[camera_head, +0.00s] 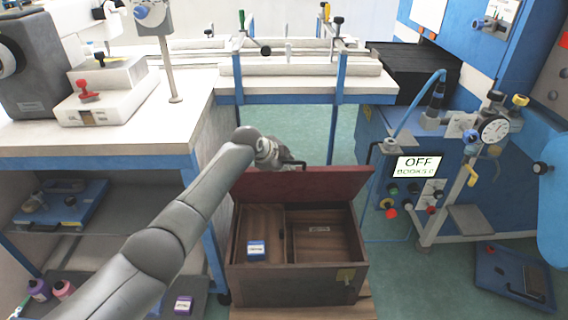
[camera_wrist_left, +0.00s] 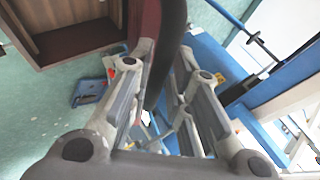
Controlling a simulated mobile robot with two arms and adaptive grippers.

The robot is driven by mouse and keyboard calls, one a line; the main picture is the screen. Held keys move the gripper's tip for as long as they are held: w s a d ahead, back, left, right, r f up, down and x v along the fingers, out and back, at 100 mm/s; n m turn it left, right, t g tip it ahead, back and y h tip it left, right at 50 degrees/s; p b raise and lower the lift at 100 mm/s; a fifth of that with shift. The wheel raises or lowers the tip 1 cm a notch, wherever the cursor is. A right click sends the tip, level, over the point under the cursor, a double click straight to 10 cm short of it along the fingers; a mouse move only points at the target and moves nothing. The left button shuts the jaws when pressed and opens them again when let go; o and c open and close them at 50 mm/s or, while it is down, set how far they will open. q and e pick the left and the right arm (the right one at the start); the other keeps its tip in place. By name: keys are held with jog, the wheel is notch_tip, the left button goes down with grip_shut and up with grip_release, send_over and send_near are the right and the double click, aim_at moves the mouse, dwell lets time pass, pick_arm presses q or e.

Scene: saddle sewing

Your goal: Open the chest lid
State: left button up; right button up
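My left gripper (camera_head: 279,160) is at the lid's top edge in the head view. In the left wrist view, the gripper's fingers (camera_wrist_left: 168,62) are close on either side of a dark curved handle (camera_wrist_left: 172,28) beside the red lid (camera_wrist_left: 143,20). My right gripper is not in view.
A small blue and white box (camera_head: 256,250) lies in the chest's left compartment. A white workbench (camera_head: 130,135) stands at left, and a blue machine with a dial and an OFF display (camera_head: 418,166) at right. A blue-framed table (camera_head: 310,88) is behind the chest.

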pick_arm(q)
jog(key=shift+o, duration=1.1)
jog(key=shift+s+f, duration=0.1)
jog(key=v, duration=1.2)
